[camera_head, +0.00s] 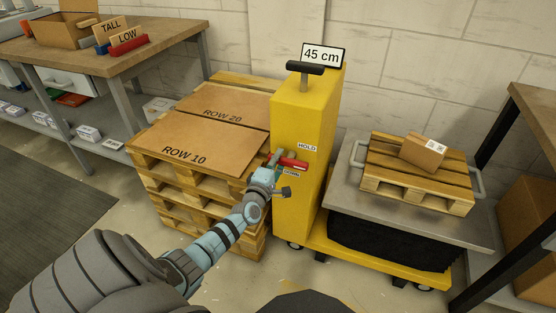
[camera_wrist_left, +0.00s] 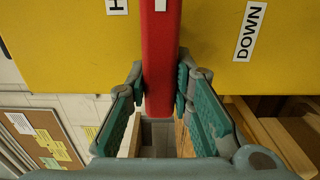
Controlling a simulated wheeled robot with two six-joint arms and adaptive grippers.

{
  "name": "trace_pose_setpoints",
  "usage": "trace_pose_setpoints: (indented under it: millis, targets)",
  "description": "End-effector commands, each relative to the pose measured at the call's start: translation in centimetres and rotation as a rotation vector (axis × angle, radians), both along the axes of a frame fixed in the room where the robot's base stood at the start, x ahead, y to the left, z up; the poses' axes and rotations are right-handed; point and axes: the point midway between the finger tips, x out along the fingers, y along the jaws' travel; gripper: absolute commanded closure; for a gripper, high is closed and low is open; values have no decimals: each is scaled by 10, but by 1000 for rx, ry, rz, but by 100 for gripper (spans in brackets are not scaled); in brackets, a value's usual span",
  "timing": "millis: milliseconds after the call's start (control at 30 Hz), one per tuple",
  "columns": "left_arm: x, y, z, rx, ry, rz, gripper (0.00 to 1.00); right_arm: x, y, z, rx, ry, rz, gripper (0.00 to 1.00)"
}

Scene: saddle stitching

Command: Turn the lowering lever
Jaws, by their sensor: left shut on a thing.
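The lowering lever (camera_head: 294,164) is a red bar on the side of the yellow lift column (camera_head: 300,110). It lies between a HOLD label (camera_head: 307,148) and a DOWN label (camera_head: 288,173). My left gripper (camera_head: 274,163) reaches the column from the left and is shut on the lever. In the left wrist view the red lever (camera_wrist_left: 161,55) stands between the teal finger pads of the left gripper (camera_wrist_left: 161,90); the DOWN label (camera_wrist_left: 250,32) is to its right and part of the HOLD label (camera_wrist_left: 117,6) to its left. My right gripper is not in view.
A 45 cm sign (camera_head: 322,55) and black handle (camera_head: 305,67) top the column. Right of it, the lift platform (camera_head: 400,220) bears a small pallet (camera_head: 400,190) with a carton (camera_head: 423,152). Stacked pallets (camera_head: 190,185) with ROW boards stand left. A workbench (camera_head: 130,60) is at the upper left.

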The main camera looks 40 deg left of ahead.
Motion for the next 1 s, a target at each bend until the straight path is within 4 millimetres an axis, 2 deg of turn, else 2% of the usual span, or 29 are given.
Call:
trace_pose_setpoints:
  millis: [233,267,400,600,767,867,1000]
  targets:
    - [-1,-1,-2,-6,3,-1,100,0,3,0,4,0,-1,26]
    - [-1,-1,-2,-6,3,-1,78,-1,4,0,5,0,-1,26]
    - [0,-1,-2,-4,3,-1,58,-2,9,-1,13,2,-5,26]
    - [0,0,-1,-3,1,0,58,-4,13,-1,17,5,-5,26]
    - [-6,-2,-1,-1,1,-1,58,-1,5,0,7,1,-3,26]
    - [-22,-8,-2,-3,3,-3,58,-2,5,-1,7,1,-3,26]
    - [-60,-21,-2,-3,3,-3,58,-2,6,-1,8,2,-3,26]
